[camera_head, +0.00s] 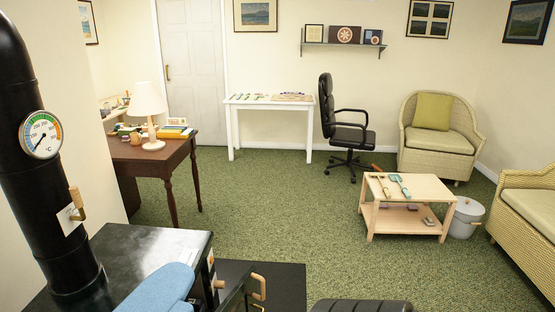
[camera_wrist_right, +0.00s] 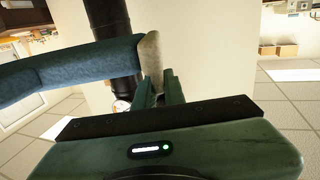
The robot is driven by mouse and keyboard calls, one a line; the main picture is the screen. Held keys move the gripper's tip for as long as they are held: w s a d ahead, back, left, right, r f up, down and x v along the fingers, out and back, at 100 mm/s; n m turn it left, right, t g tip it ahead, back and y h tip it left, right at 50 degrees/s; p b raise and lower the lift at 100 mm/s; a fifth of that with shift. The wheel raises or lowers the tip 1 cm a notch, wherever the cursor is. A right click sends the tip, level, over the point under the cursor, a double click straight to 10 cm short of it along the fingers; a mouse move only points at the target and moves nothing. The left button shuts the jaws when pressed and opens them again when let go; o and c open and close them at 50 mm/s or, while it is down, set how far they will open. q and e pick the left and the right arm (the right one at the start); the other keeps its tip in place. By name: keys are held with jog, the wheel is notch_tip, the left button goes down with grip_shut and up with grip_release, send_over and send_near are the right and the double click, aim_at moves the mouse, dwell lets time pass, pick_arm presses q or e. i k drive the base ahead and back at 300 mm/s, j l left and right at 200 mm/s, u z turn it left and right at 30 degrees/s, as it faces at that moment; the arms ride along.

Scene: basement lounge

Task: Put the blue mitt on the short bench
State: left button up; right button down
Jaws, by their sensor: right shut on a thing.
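The blue mitt (camera_wrist_right: 65,70) is in the right wrist view, with a pale grey cuff at its right end. My right gripper (camera_wrist_right: 160,88) has its dark green fingers shut on that cuff, and the mitt extends to the left. Blue cloth of the mitt (camera_head: 162,290) also shows at the bottom left of the head view, in front of the black stove top. My left gripper is not in view. No piece is clearly the short bench; a low light-wood table (camera_head: 420,187) with a lower shelf stands at the right, carrying brushes or similar tools.
The black stove (camera_head: 135,252) with its pipe (camera_head: 38,130) and gauge is close at left. A dark desk (camera_head: 160,160) holds a lamp. An office chair (camera_head: 345,125), wicker armchairs (camera_head: 435,140) and a pale bin (camera_head: 464,218) stand farther off. Green carpet (camera_head: 285,220) is open in the middle.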

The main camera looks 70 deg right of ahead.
aim_at(431, 187)
jog(key=k+l+z, duration=0.2)
jog(key=l, duration=0.6)
jog(key=k+l+z, duration=0.2)
jog(key=l, duration=0.65)
jog(key=l+z, duration=0.25)
jog(key=l, duration=0.55)
jog(key=i+l+z, duration=0.2)
jog(key=l, duration=0.35)
jog(key=i+l+z, duration=0.2)
jog(key=l, duration=0.35)
jog(key=i+l+z, duration=0.15)
jog(key=l, duration=0.35)
jog(key=i+l+z, duration=0.2)
jog(key=l, duration=0.3)
jog(key=i+l+z, duration=0.2)
jog(key=l, duration=0.25)
jog(key=i+l+z, duration=0.2)
jog(key=i+l, duration=0.15)
